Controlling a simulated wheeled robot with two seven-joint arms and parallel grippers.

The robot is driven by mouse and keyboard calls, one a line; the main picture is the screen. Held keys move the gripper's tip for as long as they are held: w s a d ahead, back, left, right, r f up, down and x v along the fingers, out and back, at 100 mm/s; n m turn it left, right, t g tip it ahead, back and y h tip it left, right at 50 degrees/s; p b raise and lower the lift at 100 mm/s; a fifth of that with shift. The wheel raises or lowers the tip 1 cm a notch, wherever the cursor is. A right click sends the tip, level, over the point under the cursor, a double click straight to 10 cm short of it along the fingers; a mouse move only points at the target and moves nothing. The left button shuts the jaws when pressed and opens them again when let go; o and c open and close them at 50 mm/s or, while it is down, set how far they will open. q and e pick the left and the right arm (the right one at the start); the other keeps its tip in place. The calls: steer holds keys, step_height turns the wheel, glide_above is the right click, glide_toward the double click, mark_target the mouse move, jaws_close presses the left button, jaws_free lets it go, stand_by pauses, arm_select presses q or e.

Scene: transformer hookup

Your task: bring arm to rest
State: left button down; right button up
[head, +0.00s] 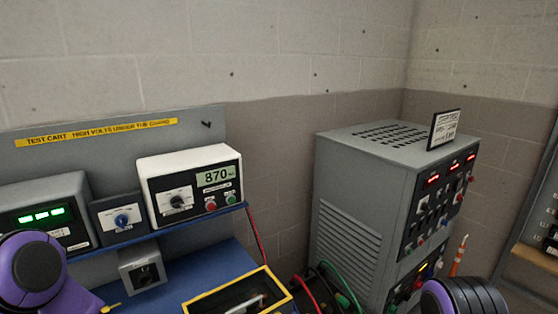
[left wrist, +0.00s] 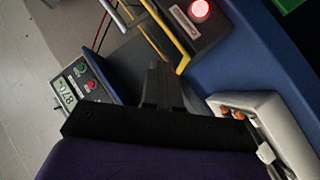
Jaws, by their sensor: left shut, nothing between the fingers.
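My left gripper (left wrist: 160,78) shows in the left wrist view with its dark fingers together and nothing between them. It is over the blue cart, apart from the things around it as far as I can tell. In the head view only a purple and black part of my left arm (head: 35,265) shows at the lower left, and its fingers are not visible there. A purple and black part of my right arm (head: 463,297) shows at the bottom right. My right gripper is outside both views.
A white meter reading 870 (head: 190,185) stands on the cart's blue shelf (head: 150,233); a grey unit with green lights (head: 45,215) is left of it. A yellow-edged tray (head: 195,303) is below. A tall grey cabinet (head: 355,200) stands right. Red and green cables (head: 338,285) hang between.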

arm_select(q)
steer(key=s+a+f+m+g+y, duration=0.1)
steer(key=s+a+f+g, duration=0.3)
steer(key=s, duration=0.4)
steer(key=s+a+f+m+g+y, duration=0.1)
steer(key=s+a+f+g+y, duration=0.15)
steer(key=s+f, duration=0.55)
steer(key=s+a+f+m+g+y, duration=0.1)
steer(key=s+a+f+g, duration=0.3)
steer(key=s, duration=0.5)
step_height(320, 180, down, 13)
steer(key=b, duration=1.2)
steer(key=shift+s+a, duration=0.35)
